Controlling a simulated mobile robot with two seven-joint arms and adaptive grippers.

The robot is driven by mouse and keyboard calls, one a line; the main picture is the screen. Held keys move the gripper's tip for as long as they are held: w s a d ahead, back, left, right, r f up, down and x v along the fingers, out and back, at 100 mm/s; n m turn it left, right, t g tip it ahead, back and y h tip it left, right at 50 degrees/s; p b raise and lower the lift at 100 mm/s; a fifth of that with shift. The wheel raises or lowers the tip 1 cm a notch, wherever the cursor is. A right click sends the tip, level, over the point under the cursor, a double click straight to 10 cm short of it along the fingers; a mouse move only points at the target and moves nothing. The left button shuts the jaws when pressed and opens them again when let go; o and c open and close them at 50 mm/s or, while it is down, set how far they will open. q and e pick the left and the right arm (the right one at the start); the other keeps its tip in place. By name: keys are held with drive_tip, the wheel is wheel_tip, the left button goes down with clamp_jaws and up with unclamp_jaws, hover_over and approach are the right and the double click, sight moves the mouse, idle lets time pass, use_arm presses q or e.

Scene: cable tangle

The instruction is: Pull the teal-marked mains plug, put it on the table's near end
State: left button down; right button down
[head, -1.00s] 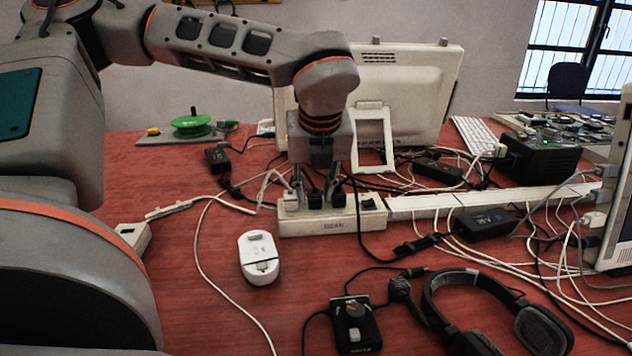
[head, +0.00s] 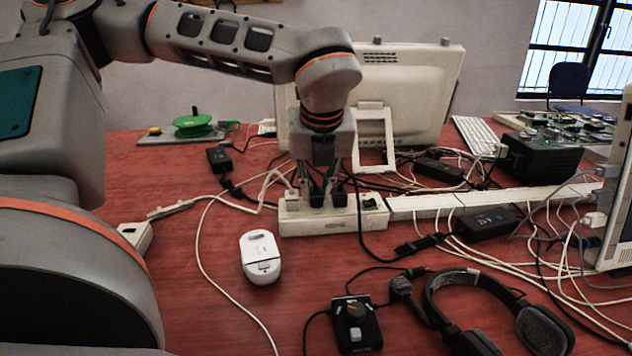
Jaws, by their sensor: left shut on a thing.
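The white power strip (head: 350,221) lies on the red table (head: 205,305), in the middle of the head view. It bears a white plug (head: 291,203) at its left end and two black plugs beside it. My left gripper (head: 317,193) points straight down over the strip. It is shut on the left black plug (head: 316,201), which still sits at the strip's top. The right black plug (head: 339,198) stands close beside the right finger. I cannot make out a teal mark on any plug. My right gripper is not in view.
A white mouse-like device (head: 260,258), a black control box (head: 355,325) and headphones (head: 480,300) lie nearer. A white monitor (head: 415,90) stands behind the strip. Loose cables and black adapters (head: 486,223) crowd the right. The table's front left middle is mostly clear, crossed by a white cable.

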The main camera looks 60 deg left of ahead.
use_arm(q)
drive_tip(key=shift+r, duration=0.2)
drive_tip(key=shift+r+p, duration=0.3)
drive_tip(key=shift+r, duration=0.9)
drive_tip(key=c, duration=2.7)
unclamp_jaws()
clamp_jaws()
